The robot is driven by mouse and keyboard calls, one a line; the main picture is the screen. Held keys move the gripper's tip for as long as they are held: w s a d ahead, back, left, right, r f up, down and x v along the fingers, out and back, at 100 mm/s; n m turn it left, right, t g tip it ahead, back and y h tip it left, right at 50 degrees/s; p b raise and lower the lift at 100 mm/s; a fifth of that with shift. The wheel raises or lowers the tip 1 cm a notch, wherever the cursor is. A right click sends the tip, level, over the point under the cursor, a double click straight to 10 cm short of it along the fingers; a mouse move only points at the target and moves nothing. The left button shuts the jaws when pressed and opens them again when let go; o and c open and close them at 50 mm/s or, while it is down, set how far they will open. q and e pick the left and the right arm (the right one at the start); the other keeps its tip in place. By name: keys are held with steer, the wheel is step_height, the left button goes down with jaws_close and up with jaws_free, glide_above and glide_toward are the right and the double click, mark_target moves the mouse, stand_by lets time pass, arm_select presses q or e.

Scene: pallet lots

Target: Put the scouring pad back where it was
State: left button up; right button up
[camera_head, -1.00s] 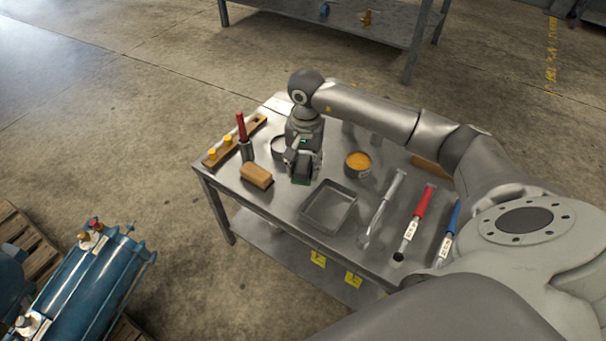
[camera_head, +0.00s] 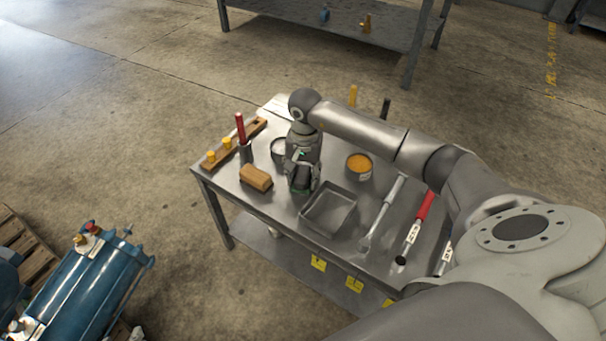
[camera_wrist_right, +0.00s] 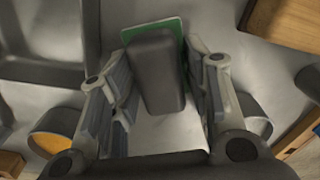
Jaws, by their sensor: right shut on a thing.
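The scouring pad (camera_wrist_right: 166,30) is a green sheet under a dark grey block-shaped grip. My right gripper (camera_wrist_right: 158,75) is shut on the dark grip, one finger on each side, in the right wrist view. In the head view my right gripper (camera_head: 301,182) points down over the steel table (camera_head: 234,196), between the wooden block and the metal tray. Only a thin green edge of the pad shows below it there. I cannot tell whether the pad touches the tabletop. My left gripper is not in view.
A wooden block (camera_head: 256,178) lies left of my gripper and an empty metal tray (camera_head: 327,209) lies right. A can with orange contents (camera_head: 359,166), a pale can (camera_head: 278,146), a red-handled tool (camera_head: 241,128) and wrenches (camera_head: 381,213) stand or lie around. Bare steel shows at the front left.

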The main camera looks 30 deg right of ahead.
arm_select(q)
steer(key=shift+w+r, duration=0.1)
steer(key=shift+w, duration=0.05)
arm_select(e)
steer(key=shift+f, duration=0.1)
steer(key=o, duration=0.8)
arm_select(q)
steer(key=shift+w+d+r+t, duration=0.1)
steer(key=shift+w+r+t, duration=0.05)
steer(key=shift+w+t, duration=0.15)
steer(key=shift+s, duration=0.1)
